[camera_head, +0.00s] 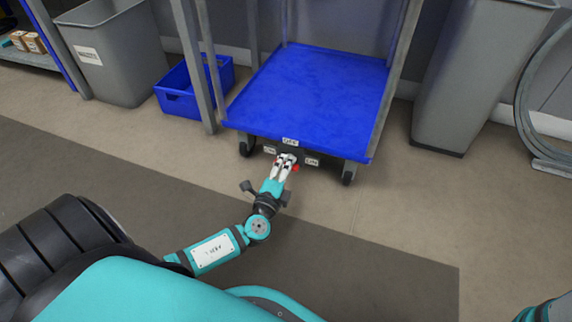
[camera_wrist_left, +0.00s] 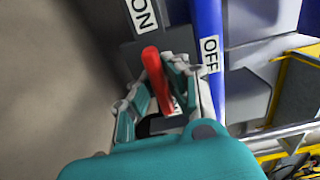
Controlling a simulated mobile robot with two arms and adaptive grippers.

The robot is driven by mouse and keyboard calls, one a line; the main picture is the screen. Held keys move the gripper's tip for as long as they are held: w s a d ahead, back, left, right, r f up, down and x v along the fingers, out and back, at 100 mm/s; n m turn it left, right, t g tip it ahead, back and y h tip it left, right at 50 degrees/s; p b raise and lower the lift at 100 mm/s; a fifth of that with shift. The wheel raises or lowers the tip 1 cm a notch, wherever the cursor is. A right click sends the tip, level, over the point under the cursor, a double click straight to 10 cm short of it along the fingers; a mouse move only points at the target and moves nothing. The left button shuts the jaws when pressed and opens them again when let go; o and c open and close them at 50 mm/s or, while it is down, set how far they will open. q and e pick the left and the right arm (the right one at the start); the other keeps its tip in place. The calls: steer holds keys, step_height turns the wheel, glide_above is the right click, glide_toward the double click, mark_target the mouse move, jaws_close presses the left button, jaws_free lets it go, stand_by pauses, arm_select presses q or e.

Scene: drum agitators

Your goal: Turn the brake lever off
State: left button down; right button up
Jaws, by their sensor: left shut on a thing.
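The brake lever is a red handle (camera_head: 296,168) at the front edge of a blue-decked cart (camera_head: 312,92). In the left wrist view the red lever (camera_wrist_left: 153,68) leans toward the ON label (camera_wrist_left: 142,14), with the OFF label (camera_wrist_left: 210,54) on the blue edge to its right. My left gripper (camera_head: 287,160) reaches the bracket under the deck and is shut on the lever; its fingers show around the lever in the wrist view (camera_wrist_left: 170,78). The lever's base is partly hidden by the fingers. My right gripper is out of view.
The cart has grey posts (camera_head: 198,65) and dark wheels (camera_head: 348,176). A blue crate (camera_head: 185,100) and a grey bin (camera_head: 113,55) stand to its left. Another grey bin (camera_head: 465,80) stands to its right. The floor in front is clear.

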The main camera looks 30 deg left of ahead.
arm_select(q)
steer(key=shift+m, duration=0.3)
steer(key=m+p, duration=0.1)
steer(key=m, duration=0.2)
steer(key=shift+m, duration=0.4)
steer(key=m+p, duration=0.1)
steer(key=m, duration=0.3)
steer(key=shift+r+p, duration=0.1)
steer(key=shift+p, duration=0.25)
steer(key=m+p, duration=0.2)
steer(key=m, duration=0.3)
steer(key=shift+m+p, duration=1.05)
steer(key=shift+m, duration=1.15)
steer(key=c, duration=1.3)
jaws_free()
